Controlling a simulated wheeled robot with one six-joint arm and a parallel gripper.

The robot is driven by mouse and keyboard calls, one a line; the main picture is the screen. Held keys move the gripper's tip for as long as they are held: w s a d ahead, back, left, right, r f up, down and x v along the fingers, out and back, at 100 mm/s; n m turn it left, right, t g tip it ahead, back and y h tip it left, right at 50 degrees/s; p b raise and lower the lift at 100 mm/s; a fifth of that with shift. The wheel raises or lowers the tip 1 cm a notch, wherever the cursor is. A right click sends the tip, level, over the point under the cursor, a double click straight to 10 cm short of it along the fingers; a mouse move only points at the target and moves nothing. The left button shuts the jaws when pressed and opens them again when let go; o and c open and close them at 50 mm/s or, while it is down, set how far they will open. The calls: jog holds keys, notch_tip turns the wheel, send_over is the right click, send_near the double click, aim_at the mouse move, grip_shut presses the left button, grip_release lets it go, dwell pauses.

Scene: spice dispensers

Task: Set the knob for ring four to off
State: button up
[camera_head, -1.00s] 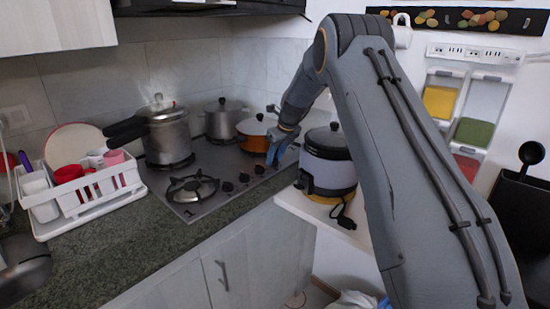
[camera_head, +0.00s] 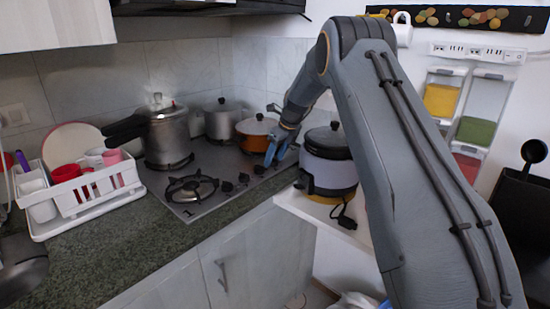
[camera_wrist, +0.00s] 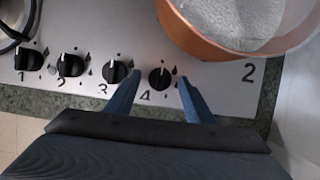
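Knob four (camera_wrist: 160,78) is a round black knob with a pale pointer mark, on the metal cooktop's front strip in the wrist view. The mark points roughly up in the picture, away from my gripper. A printed "4" sits just below left of it. My gripper (camera_wrist: 159,77) is open, with one blue finger on each side of the knob; I cannot tell whether either finger touches it. In the head view my gripper (camera_head: 278,148) is low at the right end of the cooktop (camera_head: 212,166), and knob four is hidden there.
Knob three (camera_wrist: 115,72) is close to the left finger, with more knobs further left. An orange pot (camera_head: 251,140) stands just behind my gripper. A rice cooker (camera_head: 330,170) stands to its right. A pressure cooker (camera_head: 167,135) is at the back left.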

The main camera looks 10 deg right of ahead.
jog(key=b+v, duration=0.1)
jog(key=v, duration=0.6)
jog(key=shift+r+b, duration=0.35)
jog(key=shift+b, duration=0.05)
jog(key=shift+s, duration=0.25)
jog(key=s+f+n+g+h, duration=0.1)
jog(key=s+f+n, duration=0.2)
jog(key=s+n, duration=0.6)
jog(key=s+a+f+n+g+h, duration=0.1)
jog(key=s+n, duration=0.9)
jog(key=s, duration=1.1)
jog(key=s+a+f+n+g, duration=0.1)
jog(key=s+f+n, duration=0.3)
jog(key=s+n, duration=0.5)
jog(key=s, duration=0.6)
jog(key=shift+s+f+n+h, duration=0.35)
jog(key=shift+f+n+h, duration=0.05)
